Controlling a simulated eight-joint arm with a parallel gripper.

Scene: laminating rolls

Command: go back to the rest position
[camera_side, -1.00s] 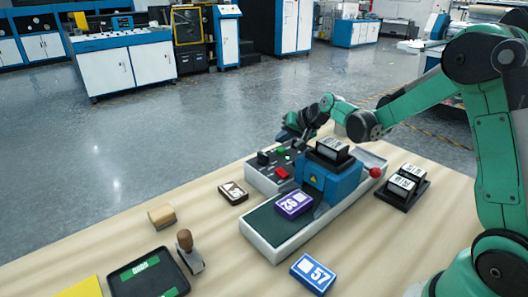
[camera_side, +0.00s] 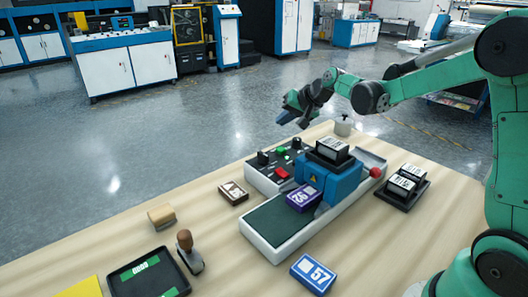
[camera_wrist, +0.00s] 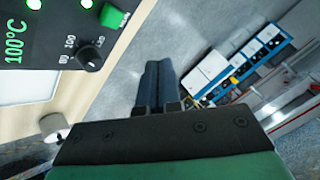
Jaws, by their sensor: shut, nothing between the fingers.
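My gripper (camera_side: 287,108) is in the air above and behind the laminator's control panel (camera_side: 275,160), touching nothing. In the wrist view its two dark fingers (camera_wrist: 158,82) are together and empty. The laminator has a blue roller housing (camera_side: 332,184) with a black labelled block on top and a red-knobbed lever at its right. A purple numbered block (camera_side: 302,198) lies on the green feed bed (camera_side: 275,226), against the housing. In the wrist view the panel (camera_wrist: 45,40) shows lit green marks, a 100°C label, a green button (camera_wrist: 115,17) and a black dial (camera_wrist: 90,57).
A brown block (camera_side: 233,193), blue block (camera_side: 312,272), wooden block (camera_side: 161,216), stamp (camera_side: 188,250) and black tray (camera_side: 125,280) lie on the table. A black holder (camera_side: 403,188) with labelled blocks stands right. A pale knobbed cylinder (camera_side: 343,126) is at the far edge. Air around my gripper is clear.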

